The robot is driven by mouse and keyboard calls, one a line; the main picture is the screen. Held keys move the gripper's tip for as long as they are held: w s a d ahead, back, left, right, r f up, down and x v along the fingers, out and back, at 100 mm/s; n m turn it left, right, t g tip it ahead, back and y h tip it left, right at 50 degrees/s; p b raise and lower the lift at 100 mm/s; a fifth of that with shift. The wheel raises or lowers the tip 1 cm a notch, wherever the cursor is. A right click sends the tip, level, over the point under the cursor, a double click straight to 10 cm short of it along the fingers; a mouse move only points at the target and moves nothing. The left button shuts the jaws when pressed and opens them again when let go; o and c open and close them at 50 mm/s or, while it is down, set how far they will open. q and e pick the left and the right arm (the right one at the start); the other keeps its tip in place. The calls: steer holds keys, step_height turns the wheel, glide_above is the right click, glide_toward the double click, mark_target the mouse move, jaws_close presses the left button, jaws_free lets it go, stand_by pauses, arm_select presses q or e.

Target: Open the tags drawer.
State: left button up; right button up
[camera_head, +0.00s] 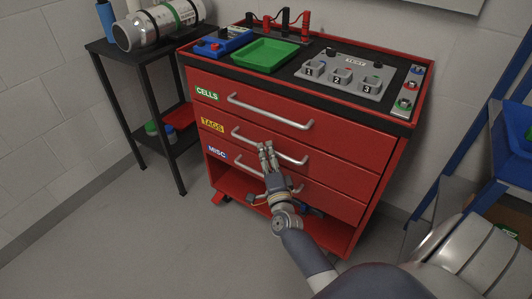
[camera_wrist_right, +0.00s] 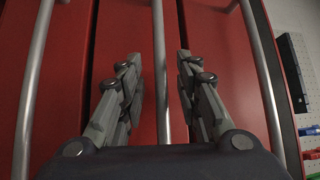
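The red cabinet's middle drawer (camera_head: 335,171) has a yellow TAGS label (camera_head: 212,125) and appears closed, flush with the others. Its silver bar handle (camera_head: 290,157) runs across the front. My right gripper (camera_head: 267,145) is at the middle of this handle, its fingers pointing at the drawer front. In the right wrist view, the gripper (camera_wrist_right: 161,75) is open, with the handle bar (camera_wrist_right: 159,40) running between the two fingers. Gaps show on both sides of the bar. My left gripper is not in view.
The CELLS drawer (camera_head: 340,138) is above and the MISC drawer (camera_head: 335,200) below, each with a bar handle. A green tray (camera_head: 265,55) and a numbered test unit (camera_head: 345,75) sit on top. A black side table (camera_head: 150,95) stands left. The floor in front is clear.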

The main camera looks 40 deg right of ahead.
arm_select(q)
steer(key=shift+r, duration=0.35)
arm_select(e)
steer(key=shift+w+d+r, duration=0.1)
steer(key=shift+w+d, duration=0.15)
steer(key=shift+w, duration=0.3)
jaws_close()
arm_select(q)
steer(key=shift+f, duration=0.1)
arm_select(e)
steer(key=shift+a, duration=0.1)
